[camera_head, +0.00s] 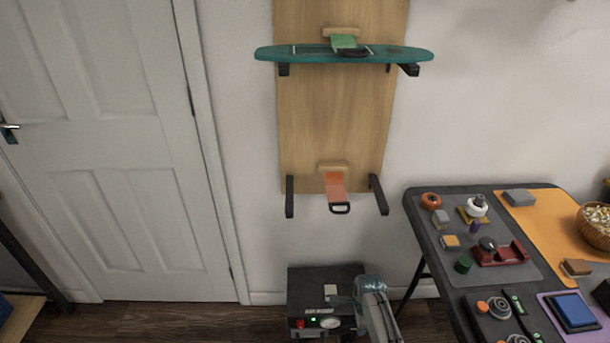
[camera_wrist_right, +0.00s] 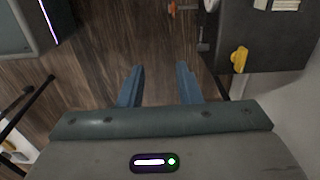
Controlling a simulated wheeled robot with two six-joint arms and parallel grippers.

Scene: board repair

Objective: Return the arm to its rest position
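In the right wrist view, my right gripper (camera_wrist_right: 160,72) has its two blue-grey fingers well apart. Nothing is between them, and only dark wood floor shows beyond. In the head view, a blue-grey part of my arm (camera_head: 372,300) reaches in from the bottom, just right of the middle, beside or over the right side of a black box; its fingertips are not clear there. My left gripper does not show. A long teal board (camera_head: 280,53) lies across the upper brackets of a wooden wall panel (camera_head: 330,125), with a green clamp-like piece (camera_head: 344,42) at its middle.
An orange strap-like piece (camera_head: 335,187) hangs between the empty lower brackets. The black box (camera_head: 305,281) with a gauge stands below. At right, a dark table (camera_head: 420,197) holds mats, small tools and a wicker basket (camera_head: 594,228). A white door (camera_head: 105,130) is at left.

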